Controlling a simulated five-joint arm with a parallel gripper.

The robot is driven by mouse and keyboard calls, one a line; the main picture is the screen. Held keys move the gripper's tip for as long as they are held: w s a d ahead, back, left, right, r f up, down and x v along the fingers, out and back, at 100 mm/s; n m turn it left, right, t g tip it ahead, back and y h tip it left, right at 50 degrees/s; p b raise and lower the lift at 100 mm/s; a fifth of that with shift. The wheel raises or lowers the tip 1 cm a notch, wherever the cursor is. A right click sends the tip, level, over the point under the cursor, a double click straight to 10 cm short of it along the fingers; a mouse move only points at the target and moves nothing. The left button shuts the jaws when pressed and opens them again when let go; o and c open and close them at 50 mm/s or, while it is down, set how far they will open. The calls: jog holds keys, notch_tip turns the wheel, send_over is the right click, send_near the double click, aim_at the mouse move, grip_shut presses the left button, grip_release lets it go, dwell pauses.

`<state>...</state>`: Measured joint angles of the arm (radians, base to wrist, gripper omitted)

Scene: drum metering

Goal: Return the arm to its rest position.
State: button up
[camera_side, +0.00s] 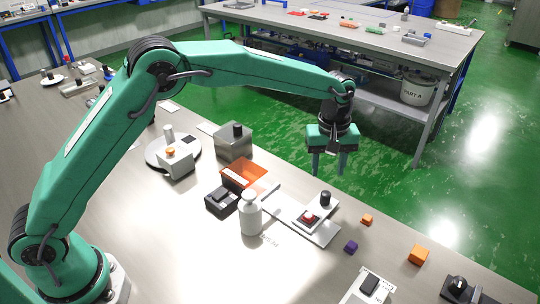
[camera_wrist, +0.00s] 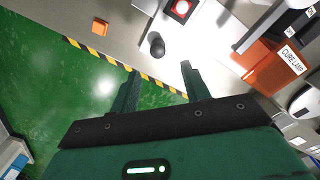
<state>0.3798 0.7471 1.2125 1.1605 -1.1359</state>
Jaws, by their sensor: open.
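My gripper (camera_side: 328,163) is at the end of my green arm, which reaches out over the workbench (camera_side: 150,235). Its two fingers point down and are apart, with nothing between them. In the side view it hangs in the air above the bench's far edge, above and behind the device with a red button (camera_side: 309,217). In the wrist view the fingers of my gripper (camera_wrist: 160,80) are spread over the black-and-yellow striped bench edge (camera_wrist: 140,72) and the green floor.
Orange cubes (camera_side: 418,255) and a purple cube (camera_side: 351,246) lie to the right. A second table (camera_side: 350,38) stands behind, across open floor.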

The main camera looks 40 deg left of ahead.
jog(key=s+a+r+m+t, duration=0.3)
jog(key=s+a+r+m, duration=0.1)
jog(key=s+a+r, duration=1.05)
jog(key=s+a+m+t, duration=0.1)
jog(key=s+a+m, duration=0.1)
jog(key=s, duration=0.6)
jog(key=s+a+f+m+t, duration=0.1)
jog(key=s+a+m, duration=0.1)
jog(key=s+a, duration=0.3)
jog(key=shift+s+f+m, duration=0.15)
jog(key=shift+s+m, duration=0.15)
jog(key=shift+s, duration=1.8)
